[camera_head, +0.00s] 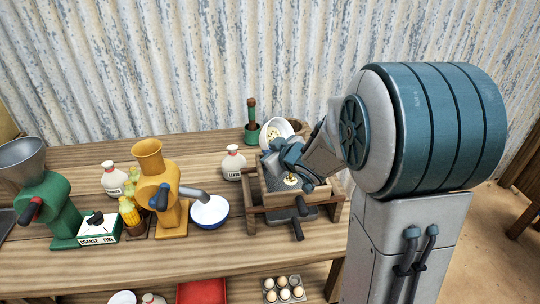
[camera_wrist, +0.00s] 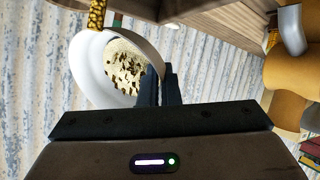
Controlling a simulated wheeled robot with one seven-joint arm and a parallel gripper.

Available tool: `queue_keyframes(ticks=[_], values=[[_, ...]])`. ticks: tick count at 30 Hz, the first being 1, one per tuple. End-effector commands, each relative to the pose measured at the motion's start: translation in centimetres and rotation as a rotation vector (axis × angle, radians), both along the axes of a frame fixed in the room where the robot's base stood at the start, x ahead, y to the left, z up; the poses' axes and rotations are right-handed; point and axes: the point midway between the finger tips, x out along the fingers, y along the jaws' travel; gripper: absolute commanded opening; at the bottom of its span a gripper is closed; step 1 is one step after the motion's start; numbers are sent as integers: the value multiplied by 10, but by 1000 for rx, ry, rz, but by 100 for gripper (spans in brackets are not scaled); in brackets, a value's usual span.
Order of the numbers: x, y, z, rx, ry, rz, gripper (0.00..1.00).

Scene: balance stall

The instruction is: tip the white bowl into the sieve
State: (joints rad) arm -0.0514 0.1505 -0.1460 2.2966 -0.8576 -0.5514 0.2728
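The white bowl (camera_head: 284,127) is tilted steeply on its side above the back of the sieve, its opening toward the camera. In the wrist view the bowl (camera_wrist: 86,66) holds pale grain mixed with dark bits (camera_wrist: 125,68). My gripper (camera_head: 282,150) is shut on the bowl's rim; its fingers (camera_wrist: 160,85) look close together there. The sieve is a wooden-framed box (camera_head: 262,209) on the table, partly hidden by my gripper and arm. A small pale heap (camera_head: 291,180) shows inside it.
A yellow mill (camera_head: 165,190) spouts over a blue-and-white bowl (camera_head: 211,212). A green mill (camera_head: 45,200) is farther left. The table front (camera_head: 150,262) is clear.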

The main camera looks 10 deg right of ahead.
Motion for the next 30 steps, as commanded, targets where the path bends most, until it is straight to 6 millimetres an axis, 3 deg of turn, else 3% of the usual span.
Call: queue_keyframes(ticks=[30], values=[[-5,-5,-5,137,-136,-2,0]])
